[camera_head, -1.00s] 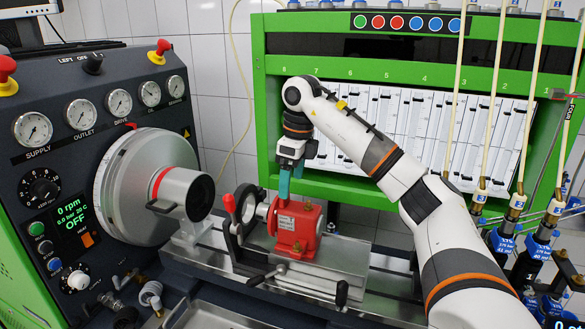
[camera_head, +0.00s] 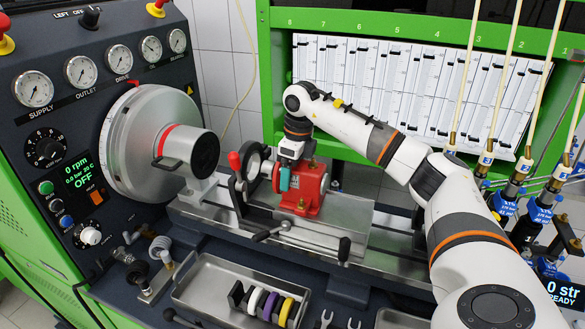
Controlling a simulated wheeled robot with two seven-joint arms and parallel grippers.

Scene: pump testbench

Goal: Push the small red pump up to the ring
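The small red pump (camera_head: 306,196) stands upright on the metal bed of the bench. The dark ring (camera_head: 241,178), with a red-knobbed lever beside it, stands upright just left of the pump. A grey round part of the pump shows between its red body and the ring. I cannot tell whether the two touch. My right gripper (camera_head: 286,182) points down over the pump's left part, its teal finger overlapping the red body in the picture. Its other finger is hidden, so its opening and any contact are unclear. My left gripper is out of view.
A large silver drive drum (camera_head: 145,140) with a dark-ended hub faces the ring from the left. A tray (camera_head: 205,300) with several coloured rings lies in front of the bed. A lever handle (camera_head: 270,232) sticks out before the pump. Hoses and blue fittings stand at right.

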